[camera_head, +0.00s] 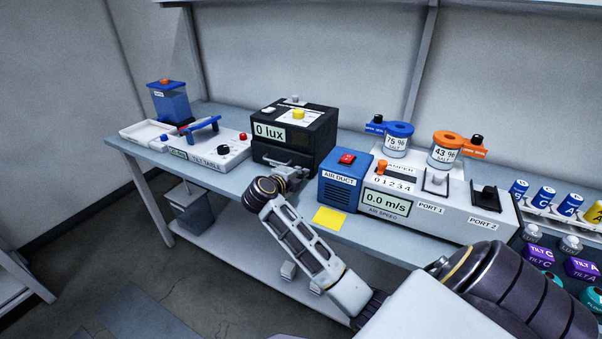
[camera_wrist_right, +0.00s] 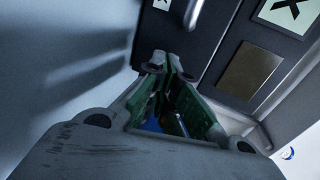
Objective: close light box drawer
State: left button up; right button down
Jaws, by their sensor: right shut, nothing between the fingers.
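The light box (camera_head: 318,130) is a black box with a "0 lux" display, standing on the bench. Its lower drawer section (camera_head: 262,153) looks flush or nearly flush with the body; my right gripper partly hides its front. My right gripper (camera_head: 294,172) is shut and empty, right at the lower front of the box. In the right wrist view, the shut fingertips (camera_wrist_right: 172,62) are close to the dark box front (camera_wrist_right: 215,45), with a light bar-like handle (camera_wrist_right: 194,12) just beyond them. I cannot tell whether they touch. My left gripper is not in view.
A tilt table (camera_head: 207,150) stands left of the box and a blue air duct unit (camera_head: 340,190) right of it. A yellow note (camera_head: 329,218) lies on the bench's front edge.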

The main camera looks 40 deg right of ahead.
jog(key=v, duration=1)
jog(key=shift+s, duration=0.1)
jog(key=shift+r, duration=0.15)
dwell(0.4)
